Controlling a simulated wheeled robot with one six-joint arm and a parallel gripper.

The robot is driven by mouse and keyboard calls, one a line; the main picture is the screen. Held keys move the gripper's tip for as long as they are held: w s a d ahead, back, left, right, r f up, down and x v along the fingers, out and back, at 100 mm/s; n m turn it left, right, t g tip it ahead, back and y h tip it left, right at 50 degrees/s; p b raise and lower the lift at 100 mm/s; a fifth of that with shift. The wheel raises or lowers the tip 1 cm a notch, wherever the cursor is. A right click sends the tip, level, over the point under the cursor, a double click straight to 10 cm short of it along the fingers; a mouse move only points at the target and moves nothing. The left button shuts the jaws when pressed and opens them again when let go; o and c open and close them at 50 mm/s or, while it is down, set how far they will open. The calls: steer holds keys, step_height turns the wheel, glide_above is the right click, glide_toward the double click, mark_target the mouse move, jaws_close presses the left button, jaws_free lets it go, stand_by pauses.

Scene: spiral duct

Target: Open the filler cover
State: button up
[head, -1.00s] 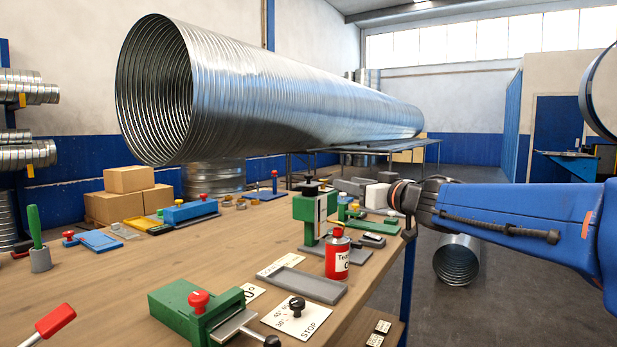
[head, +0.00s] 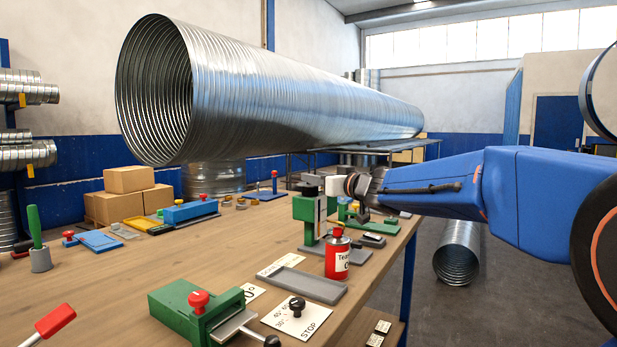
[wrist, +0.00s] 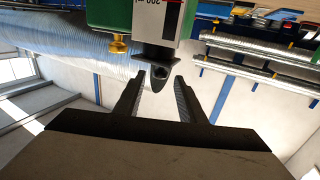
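The green filler device (head: 305,208) with a white scale strip stands upright on the bench. Its black cover (head: 306,188) is on top, partly hidden by my gripper (head: 316,181). In the wrist view the device (wrist: 106,14) is at the top, with the black cover (wrist: 154,50) below its scale, seemingly closed. A black lug (wrist: 158,78) with a hole sticks out from the cover towards my gripper (wrist: 157,84). The two fingers are open, with the lug's end between their tips and a gap on each side. I see no grip on it.
A red can (head: 337,258) stands in front of the device, beside a grey tray (head: 305,287). A brass knob (wrist: 118,45) sits beside the cover. A green clamp (head: 190,310) with a red knob is at the bench front. A large spiral duct (head: 260,95) lies behind.

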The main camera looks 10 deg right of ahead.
steer(key=shift+x, duration=2.2)
